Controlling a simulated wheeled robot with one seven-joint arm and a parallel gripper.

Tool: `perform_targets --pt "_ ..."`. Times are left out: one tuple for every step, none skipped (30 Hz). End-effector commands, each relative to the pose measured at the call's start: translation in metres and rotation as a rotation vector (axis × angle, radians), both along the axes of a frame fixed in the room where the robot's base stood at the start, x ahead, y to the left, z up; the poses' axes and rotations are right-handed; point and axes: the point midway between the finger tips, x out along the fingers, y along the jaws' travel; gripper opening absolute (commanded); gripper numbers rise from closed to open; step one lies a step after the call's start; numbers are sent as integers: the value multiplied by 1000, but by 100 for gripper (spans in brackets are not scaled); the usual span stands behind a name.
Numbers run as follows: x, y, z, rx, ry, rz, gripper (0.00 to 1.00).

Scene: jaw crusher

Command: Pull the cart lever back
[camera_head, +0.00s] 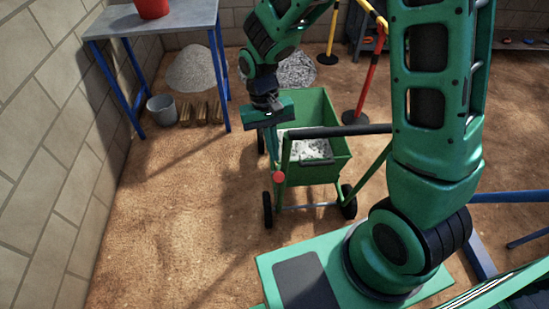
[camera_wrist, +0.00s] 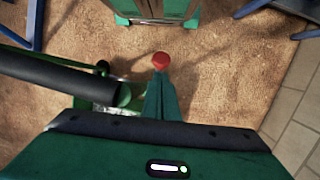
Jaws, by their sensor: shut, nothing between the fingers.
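The green cart (camera_head: 315,172) stands on the dirt floor with light grey rubble in its bin. Its lever ends in a red knob (camera_head: 278,177) at the cart's near left side. In the wrist view the red knob (camera_wrist: 160,60) shows just beyond my fingertips. My gripper (camera_head: 273,148) points down beside the left end of the cart's black handle bar (camera_head: 340,131). In the wrist view my gripper (camera_wrist: 158,80) has its fingers together, with nothing seen between them. Most of the lever's stem is hidden, and I cannot tell whether the fingers touch the knob.
The black handle bar (camera_wrist: 55,80) runs close to the left of my fingers in the wrist view. A table with blue legs (camera_head: 125,25) stands at the back left, near a grey bucket (camera_head: 162,109). Open dirt floor lies left of the cart.

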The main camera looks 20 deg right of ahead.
Motion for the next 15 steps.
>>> perform_targets --pt "3 2 11 2 -6 1 0" --pt "1 3 18 2 -6 2 0" --pt "1 4 26 1 -6 2 0" --pt "0 4 32 1 -7 1 0" --pt "-1 5 39 1 -6 1 0" --pt "-1 6 47 1 -6 -1 0" --pt "-1 6 53 1 -5 -1 0" --pt "-2 7 58 1 -5 -1 0" --pt "-2 7 66 1 -5 -2 0" --pt "-3 8 71 1 -5 -2 0" --pt "-3 8 75 1 -3 -2 0" --pt "-4 8 81 1 -4 -3 0" --pt "-4 8 84 1 -3 -3 0" --pt "-4 9 88 1 -3 -4 0" --pt "-4 9 91 1 -2 -4 0"
